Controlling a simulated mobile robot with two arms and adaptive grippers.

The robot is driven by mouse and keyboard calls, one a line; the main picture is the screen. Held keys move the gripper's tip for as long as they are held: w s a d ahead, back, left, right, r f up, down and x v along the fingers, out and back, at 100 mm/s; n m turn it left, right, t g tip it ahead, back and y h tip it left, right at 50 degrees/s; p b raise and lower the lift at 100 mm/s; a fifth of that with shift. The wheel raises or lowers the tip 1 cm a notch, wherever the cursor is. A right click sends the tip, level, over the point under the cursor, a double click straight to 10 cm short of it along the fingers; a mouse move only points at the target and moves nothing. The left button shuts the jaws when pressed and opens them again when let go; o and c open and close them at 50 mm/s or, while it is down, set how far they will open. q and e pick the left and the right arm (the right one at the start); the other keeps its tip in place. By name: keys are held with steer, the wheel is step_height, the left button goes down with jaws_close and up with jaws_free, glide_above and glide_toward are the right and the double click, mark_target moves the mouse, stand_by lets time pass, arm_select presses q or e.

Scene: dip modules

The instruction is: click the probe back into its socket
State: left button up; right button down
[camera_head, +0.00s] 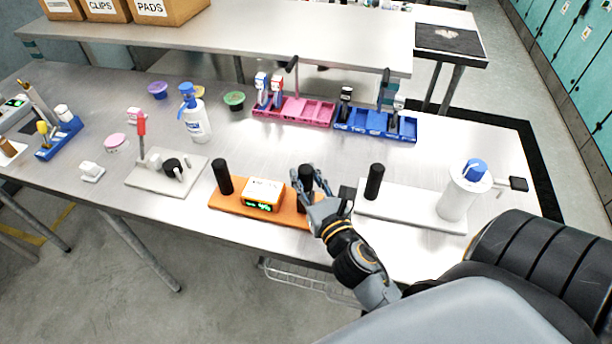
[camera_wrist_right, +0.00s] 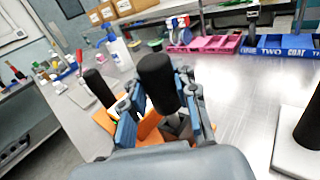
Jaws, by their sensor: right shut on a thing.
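An orange base (camera_head: 226,204) sits near the front edge of the table and carries a white box with a green display (camera_head: 263,194). A black upright cylinder (camera_head: 222,176) stands at its left end. My right gripper (camera_head: 311,184) is at the right end of the base, shut on a black cylindrical probe (camera_head: 306,172). In the right wrist view the probe (camera_wrist_right: 157,82) stands up between the two blue-padded fingers, slightly tilted in the picture. My left gripper is out of view.
A white base (camera_head: 415,212) with a black cylinder (camera_head: 375,182) and a white canister (camera_head: 462,190) stands close on the right. A grey base (camera_head: 150,183) is to the left. Pink (camera_head: 292,112) and blue trays (camera_head: 374,124) stand behind. The table between is clear.

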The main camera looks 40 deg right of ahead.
steer(key=shift+f+b, duration=1.15)
steer(key=shift+f, duration=0.2)
stand_by(0.4)
steer(key=c, duration=0.9)
jaws_free()
steer(key=shift+c, duration=0.2)
steer(key=shift+o, duration=0.5)
steer(key=o, duration=0.5)
steer(key=shift+c, duration=0.2)
steer(key=shift+r, duration=0.15)
steer(key=shift+r+p, duration=4.45)
steer(key=shift+p, duration=0.25)
